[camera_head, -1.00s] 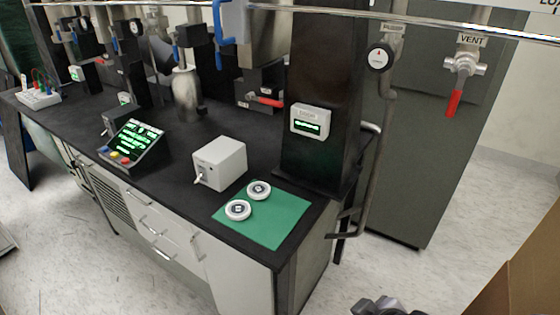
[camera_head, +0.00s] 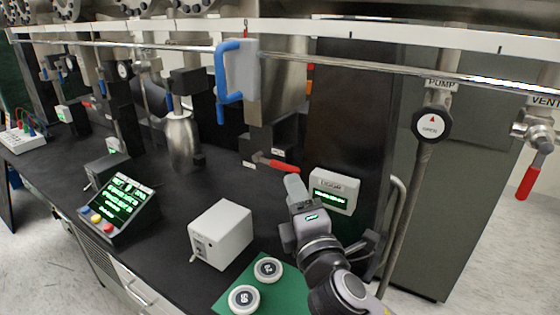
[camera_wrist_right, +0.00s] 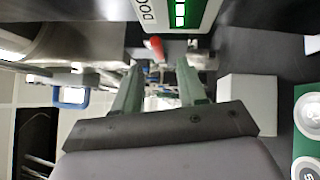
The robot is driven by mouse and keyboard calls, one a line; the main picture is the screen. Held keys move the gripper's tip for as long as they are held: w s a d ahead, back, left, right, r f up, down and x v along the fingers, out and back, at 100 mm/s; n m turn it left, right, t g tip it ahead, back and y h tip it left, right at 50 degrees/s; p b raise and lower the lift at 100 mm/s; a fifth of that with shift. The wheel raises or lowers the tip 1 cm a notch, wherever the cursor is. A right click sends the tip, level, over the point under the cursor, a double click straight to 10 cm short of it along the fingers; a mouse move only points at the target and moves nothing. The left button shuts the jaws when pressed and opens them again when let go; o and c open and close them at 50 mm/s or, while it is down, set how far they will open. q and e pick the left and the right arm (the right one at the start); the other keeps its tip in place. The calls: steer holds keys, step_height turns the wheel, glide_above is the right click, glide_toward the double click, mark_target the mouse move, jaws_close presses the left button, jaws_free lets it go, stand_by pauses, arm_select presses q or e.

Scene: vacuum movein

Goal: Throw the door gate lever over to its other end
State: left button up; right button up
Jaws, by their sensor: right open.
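A red-handled lever (camera_head: 280,166) is mounted on a black block under the grey column, its handle pointing right and slightly down. I take it to be the door gate lever. Small white labels (camera_head: 249,165) lie near it, too small to read. My right gripper (camera_head: 294,184) is just below and right of the handle's end; in the head view contact cannot be told. In the right wrist view, my gripper (camera_wrist_right: 158,68) is open, with the red handle (camera_wrist_right: 156,46) ahead between its fingertips and nothing held. My left gripper is not in view.
A door display box (camera_head: 333,191) stands close right of the gripper, on the dark column. A white switch box (camera_head: 222,235), a green mat (camera_head: 231,287) with two round discs and a console (camera_head: 120,209) are on the bench. A rail with a blue handle (camera_head: 224,72) crosses above.

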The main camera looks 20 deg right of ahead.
mark_target(285, 170)
steer(key=shift+w+d+r+p, duration=0.1)
steer(key=shift+w+r+p, duration=0.15)
steer(key=shift+w, duration=0.85)
steer(key=shift+w+d+r+p, duration=0.15)
steer(key=shift+w+p, duration=0.05)
steer(key=shift+w, duration=0.95)
steer(key=shift+w+d+r+p, duration=0.1)
steer(key=shift+w+r+p, duration=0.15)
steer(key=shift+w, duration=0.85)
steer(key=shift+c, duration=0.3)
steer(key=shift+f, duration=0.1)
jaws_close()
